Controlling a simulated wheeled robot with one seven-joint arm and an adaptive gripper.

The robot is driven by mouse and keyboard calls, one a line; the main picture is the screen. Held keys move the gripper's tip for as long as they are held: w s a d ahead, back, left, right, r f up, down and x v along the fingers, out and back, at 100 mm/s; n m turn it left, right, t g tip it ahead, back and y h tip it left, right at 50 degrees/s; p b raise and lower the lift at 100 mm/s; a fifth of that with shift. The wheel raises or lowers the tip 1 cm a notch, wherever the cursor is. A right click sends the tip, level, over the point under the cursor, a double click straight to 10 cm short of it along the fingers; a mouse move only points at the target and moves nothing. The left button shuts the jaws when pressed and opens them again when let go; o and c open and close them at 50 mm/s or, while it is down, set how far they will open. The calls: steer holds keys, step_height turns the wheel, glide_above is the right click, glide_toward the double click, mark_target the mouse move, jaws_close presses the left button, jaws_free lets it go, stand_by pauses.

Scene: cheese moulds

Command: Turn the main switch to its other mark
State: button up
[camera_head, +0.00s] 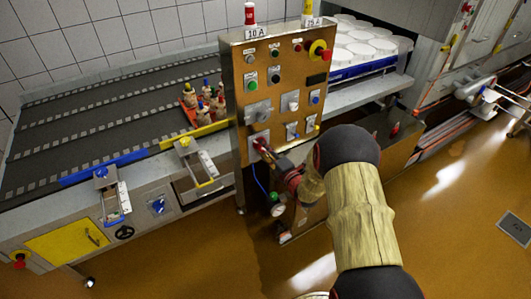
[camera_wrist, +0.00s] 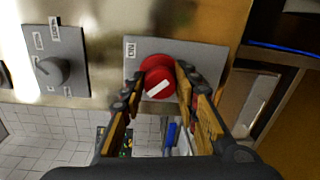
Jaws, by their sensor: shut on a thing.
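The main switch is a red round knob (camera_wrist: 165,72) with a white bar, on a grey plate (camera_wrist: 212,58) of the brass panel. The bar (camera_wrist: 158,89) slants from lower left to upper right in the wrist view. A small white label (camera_wrist: 131,50) sits at the plate's upper left; I cannot read it surely. My gripper (camera_wrist: 160,80) has one finger on each side of the knob and is shut on it. In the head view my gripper (camera_head: 267,149) reaches the panel's lower left part. The fingers hide the knob's sides and any marks there.
A grey rotary switch (camera_wrist: 53,70) with labels sits left of the knob in the wrist view. The brass panel (camera_head: 240,75) carries several buttons, switches and a red emergency stop (camera_head: 318,48). A conveyor (camera_head: 110,115) lies left, white moulds (camera_head: 362,48) behind right. A blue cable (camera_head: 259,183) hangs below.

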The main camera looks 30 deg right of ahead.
steer(key=shift+a+f, duration=0.1)
stand_by(0.4)
steer(key=o, duration=1.2)
steer(key=shift+c, duration=0.2)
steer(key=shift+s, duration=0.1)
steer(key=s, duration=1.1)
steer(key=shift+s+d+r, duration=0.25)
steer(key=shift+s+r, duration=0.05)
steer(key=shift+s, duration=0.1)
